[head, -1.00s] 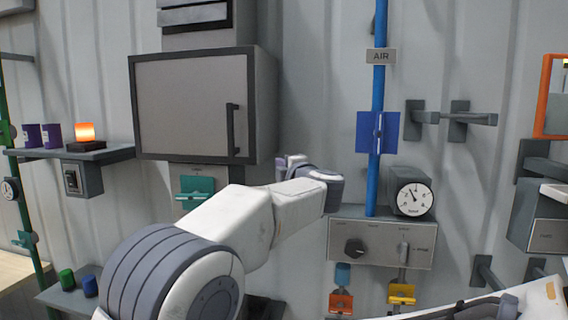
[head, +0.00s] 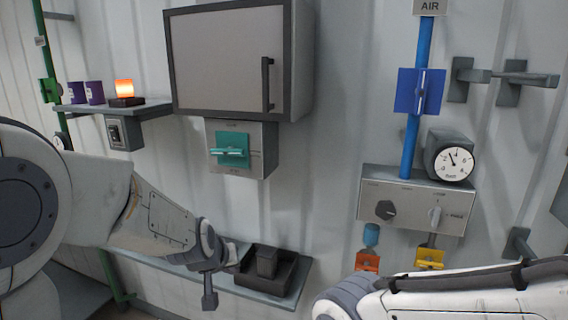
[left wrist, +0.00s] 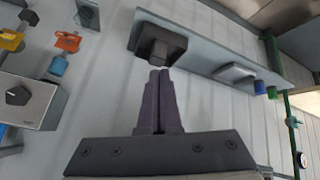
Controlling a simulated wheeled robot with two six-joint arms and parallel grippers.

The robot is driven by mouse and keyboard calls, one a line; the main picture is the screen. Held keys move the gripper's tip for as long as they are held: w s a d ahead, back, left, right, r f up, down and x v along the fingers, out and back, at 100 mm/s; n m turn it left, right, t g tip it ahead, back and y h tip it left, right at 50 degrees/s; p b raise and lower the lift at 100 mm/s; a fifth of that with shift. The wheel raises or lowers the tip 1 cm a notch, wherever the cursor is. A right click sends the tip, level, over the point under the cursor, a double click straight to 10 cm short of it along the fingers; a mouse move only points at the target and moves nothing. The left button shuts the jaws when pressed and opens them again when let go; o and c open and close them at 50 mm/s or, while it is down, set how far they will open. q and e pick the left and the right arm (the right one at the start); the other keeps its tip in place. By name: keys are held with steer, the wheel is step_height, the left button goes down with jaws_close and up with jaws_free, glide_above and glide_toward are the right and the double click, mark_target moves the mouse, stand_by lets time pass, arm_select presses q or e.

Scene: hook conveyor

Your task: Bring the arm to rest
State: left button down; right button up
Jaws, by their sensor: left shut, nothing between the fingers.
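My left arm comes in from the left in the head view, bent downward at the wrist. My left gripper (head: 209,301) hangs low, left of the dark tray on the lower shelf. In the left wrist view, its two dark fingers (left wrist: 158,76) are together with nothing between them. In that view they point toward the dark tray; whether they touch it I cannot tell. My right arm shows at the lower right of the head view, but its gripper is out of sight.
The lower shelf (head: 190,268) carries a dark tray (head: 290,275) with a dark block in it. A grey cabinet (head: 228,60) is shut above. A teal valve (head: 231,150), a blue valve (head: 419,92) and a control box with gauge (head: 452,163) stick out from the wall.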

arm_select(q)
steer(key=s+a+f+m+g+y, duration=0.1)
steer(key=s+a+f+g, duration=0.2)
steer(key=s, duration=0.5)
steer(key=s+a+f+m+g, duration=0.15)
steer(key=s+a+f, duration=0.25)
steer(key=s, duration=0.4)
steer(key=s+d+f+m+g+b, duration=0.3)
steer(key=s+d+f+m+b, duration=0.3)
steer(key=s+d+f+b, duration=0.7)
steer(key=d+b, duration=0.1)
steer(key=b, duration=0.5)
steer(key=shift+f+m+h, duration=0.3)
steer(key=shift+f+m, duration=0.05)
